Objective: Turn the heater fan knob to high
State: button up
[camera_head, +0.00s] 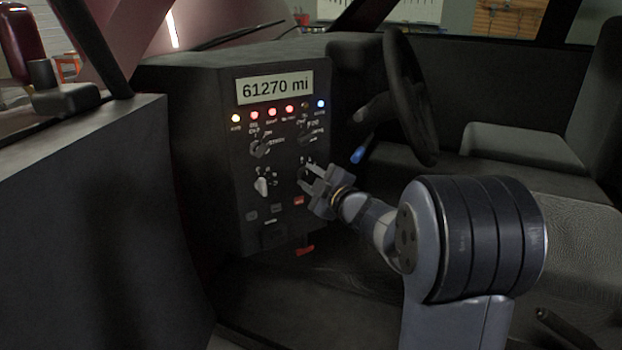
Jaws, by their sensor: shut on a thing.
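The dash panel (222,165) faces me left of centre and carries several small knobs. A light-coloured knob (262,187) sits low on the left, with its pointer upright. A dark knob (260,148) is above it, and another dark knob (308,139) is at the upper right. My gripper (308,178) reaches in from the right and is shut at the lower right knob, which its fingers mostly hide. The labels are too small to read, so I cannot tell which knob is the heater fan's or the setting of the held one.
A display (274,87) reads 61270 mi above a row of coloured lights. The steering wheel (410,95) and a blue-tipped lever (362,150) are right of the panel. A red switch (299,201) lies just below my gripper. Seats (560,215) are at the right.

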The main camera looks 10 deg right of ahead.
jog(key=shift+m+p, duration=0.3)
jog(key=shift+p, duration=0.15)
jog(key=shift+c, duration=0.4)
jog(key=shift+r+m+p, duration=0.1)
jog(key=shift+m+p, duration=0.2)
jog(key=m+p, duration=0.2)
jog(key=m, duration=0.1)
jog(key=shift+p, duration=0.3)
jog(key=m+p, duration=0.3)
jog(key=m, duration=0.3)
jog(key=shift+t, duration=0.3)
jog(key=m+p, duration=0.2)
jog(key=m, duration=0.3)
jog(key=shift+a+m+h+p, duration=0.1)
jog(key=shift+m+h+p, duration=0.2)
jog(key=shift+m, duration=0.1)
jog(key=m, duration=0.2)
jog(key=m+p, duration=0.1)
jog(key=m, duration=0.2)
jog(key=shift+s+f+m+t+h+p, duration=0.1)
jog(key=shift+f+m+t+h+p, duration=0.2)
jog(key=shift+m+p, duration=0.1)
jog(key=o, duration=1)
jog(key=shift+r, duration=0.1)
